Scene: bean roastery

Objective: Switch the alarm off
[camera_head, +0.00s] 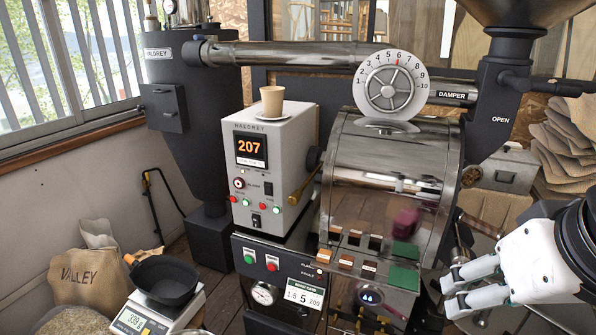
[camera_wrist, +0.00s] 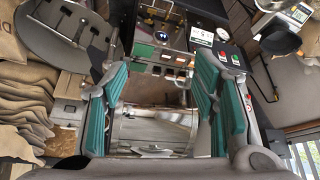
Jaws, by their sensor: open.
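The pale control box (camera_head: 275,150) stands left of the roaster drum in the head view, with an orange 207 on its display (camera_head: 251,149). Below the display is a round red part in a pale ring (camera_head: 239,183). Lettering that appears to read ALARM sits beside it, with a small black switch (camera_head: 268,188) to its right; its position is too small to tell. My gripper (camera_head: 448,294) is open and empty at the lower right, well apart from the box. In the wrist view my gripper (camera_wrist: 160,75) shows its teal pads spread apart; I cannot make out the alarm there.
The metal drum (camera_head: 385,165) and its front ledge with sample blocks (camera_head: 347,261) lie between my gripper and the box. A beige cup (camera_head: 272,99) on a saucer tops the box. A lower panel (camera_head: 262,260) has more buttons. A scale with a black pan (camera_head: 165,279) stands front left.

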